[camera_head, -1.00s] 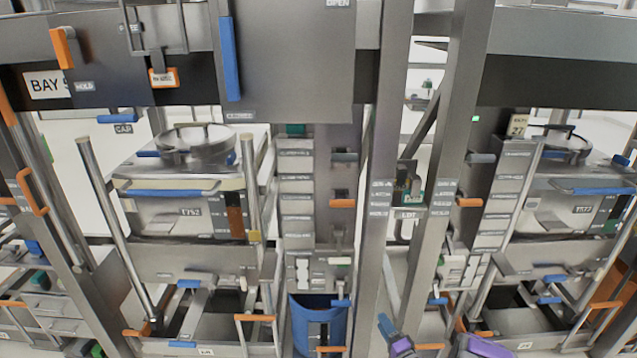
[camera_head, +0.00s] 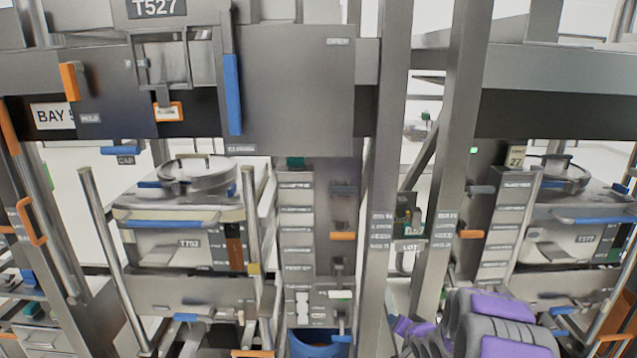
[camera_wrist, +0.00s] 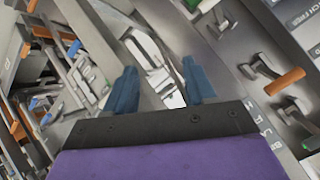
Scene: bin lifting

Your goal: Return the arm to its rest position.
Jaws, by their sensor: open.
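My gripper (camera_wrist: 160,92) shows in the wrist view with two blue fingers spread apart and nothing between them. Part of my purple and grey arm (camera_head: 490,328) shows at the lower right of the head view, in front of the right-hand bay. The gripper's fingers cannot be made out there. In the wrist view, grey frame parts and a panel with orange-tipped levers (camera_wrist: 283,80) lie beyond the fingers.
A steel rack fills the head view. A lidded bin labelled T752 (camera_head: 160,246) stands in the left bay and a similar bin (camera_head: 560,240) in the right. Two posts (camera_head: 383,180) rise between them. A blue container (camera_head: 318,344) sits low in the middle.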

